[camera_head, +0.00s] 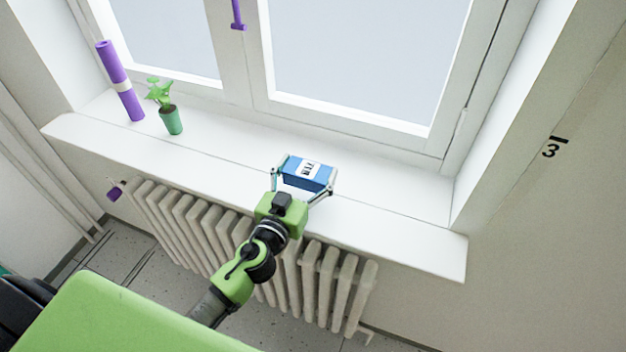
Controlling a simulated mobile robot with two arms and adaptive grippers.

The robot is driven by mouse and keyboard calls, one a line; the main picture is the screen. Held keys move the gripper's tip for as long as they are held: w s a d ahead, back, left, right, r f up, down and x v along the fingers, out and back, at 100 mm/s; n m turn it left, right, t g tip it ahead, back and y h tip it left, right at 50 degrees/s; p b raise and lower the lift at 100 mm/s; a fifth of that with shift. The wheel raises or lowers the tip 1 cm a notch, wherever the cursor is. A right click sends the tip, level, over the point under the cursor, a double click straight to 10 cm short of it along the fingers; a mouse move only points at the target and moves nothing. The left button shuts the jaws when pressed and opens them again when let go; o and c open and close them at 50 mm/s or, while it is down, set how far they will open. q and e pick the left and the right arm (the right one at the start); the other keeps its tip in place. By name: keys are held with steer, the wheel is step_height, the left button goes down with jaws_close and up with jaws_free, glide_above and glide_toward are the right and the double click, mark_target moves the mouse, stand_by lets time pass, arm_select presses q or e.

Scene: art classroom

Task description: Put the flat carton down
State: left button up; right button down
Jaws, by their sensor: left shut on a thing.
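The flat carton (307,175) is a small blue box with a white label carrying dark print. It is over the white window sill (390,213), right of the middle of the picture. My left gripper (305,181) is shut on the carton, with one finger at its left end and one at its right end. I cannot tell whether the carton's underside touches the sill. My right gripper is not in view.
A purple roll (120,82) and a small plant in a green pot (171,121) stand on the sill at the left. The window (250,95) rises behind. A ribbed radiator (200,232) is below the sill. The sill is clear on both sides of the carton.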

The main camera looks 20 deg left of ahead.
mark_target(313, 177)
arm_select(q)
steer(key=shift+w+d+f, duration=0.2)
steer(key=shift+w+f, duration=0.35)
steer(key=shift+f, duration=0.15)
steer(key=shift+w+d+f+b, duration=0.1)
steer(key=shift+f+b, duration=0.25)
steer(key=shift+f, duration=0.3)
steer(key=shift+w+d+f+b, duration=0.1)
steer(key=shift+f+b, duration=0.25)
steer(key=shift+f, duration=0.25)
steer(key=shift+a+f, duration=0.15)
steer(key=shift+f, duration=0.35)
steer(key=shift+f, duration=0.1)
steer(key=shift+f+b, duration=0.1)
steer(key=shift+b, duration=0.25)
steer(key=o, duration=1.3)
steer(key=shift+c, duration=0.2)
steer(key=shift+o, duration=0.3)
